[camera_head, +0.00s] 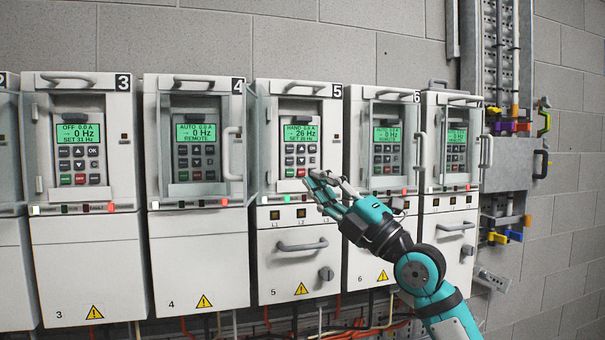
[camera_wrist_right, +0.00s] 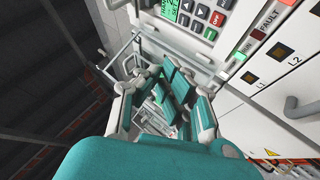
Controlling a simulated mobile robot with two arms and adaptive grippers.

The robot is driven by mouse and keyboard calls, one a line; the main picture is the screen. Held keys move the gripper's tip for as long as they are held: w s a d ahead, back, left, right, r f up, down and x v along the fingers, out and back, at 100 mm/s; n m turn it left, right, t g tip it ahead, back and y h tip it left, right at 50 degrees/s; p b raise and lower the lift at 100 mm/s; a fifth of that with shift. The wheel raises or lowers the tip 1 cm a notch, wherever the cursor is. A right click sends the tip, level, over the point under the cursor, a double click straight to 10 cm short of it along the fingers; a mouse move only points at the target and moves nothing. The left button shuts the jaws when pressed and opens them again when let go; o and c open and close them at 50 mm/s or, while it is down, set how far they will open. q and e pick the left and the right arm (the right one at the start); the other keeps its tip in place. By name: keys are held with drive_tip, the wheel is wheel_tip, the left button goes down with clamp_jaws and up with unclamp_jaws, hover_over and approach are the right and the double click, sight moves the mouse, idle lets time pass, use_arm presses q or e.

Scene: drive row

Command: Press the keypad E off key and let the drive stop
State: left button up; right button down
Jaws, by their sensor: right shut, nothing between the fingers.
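The keypad (camera_head: 301,155) sits on the cabinet numbered 5. Its green display (camera_head: 300,134) reads HAND and 26 Hz. A green key and a red key (camera_head: 301,172) are in its bottom row; the red key also shows in the right wrist view (camera_wrist_right: 217,19). My right gripper (camera_head: 312,180) is shut and empty, its tips just below and right of the red key. I cannot tell whether they touch the panel. In the right wrist view its teal fingers (camera_wrist_right: 178,84) are folded together below the keypad. My left gripper is not in view.
Similar cabinets stand on both sides, numbered 3 (camera_head: 88,265), 4 (camera_head: 198,255) and 6 (camera_head: 372,255). A green lamp (camera_head: 267,197) is lit on cabinet 5. Protruding handles (camera_head: 302,245) and a rotary knob (camera_head: 326,273) stick out. Cables hang below the cabinets.

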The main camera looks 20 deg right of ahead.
drive_tip(key=shift+w, duration=0.1)
drive_tip(key=b, duration=0.1)
approach(288, 163)
wheel_tip(288, 163, up, 3)
drive_tip(key=a, duration=0.2)
drive_tip(key=w+b, duration=0.2)
drive_tip(key=b, duration=0.2)
drive_tip(key=shift+w+a+f, duration=0.1)
drive_tip(key=shift+w+a, duration=0.05)
drive_tip(key=shift+w, duration=0.1)
idle(1.0)
drive_tip(key=shift+w+f+b, duration=0.1)
drive_tip(key=shift+w+b, duration=0.2)
drive_tip(key=shift+b, duration=0.4)
drive_tip(key=shift+w, duration=0.1)
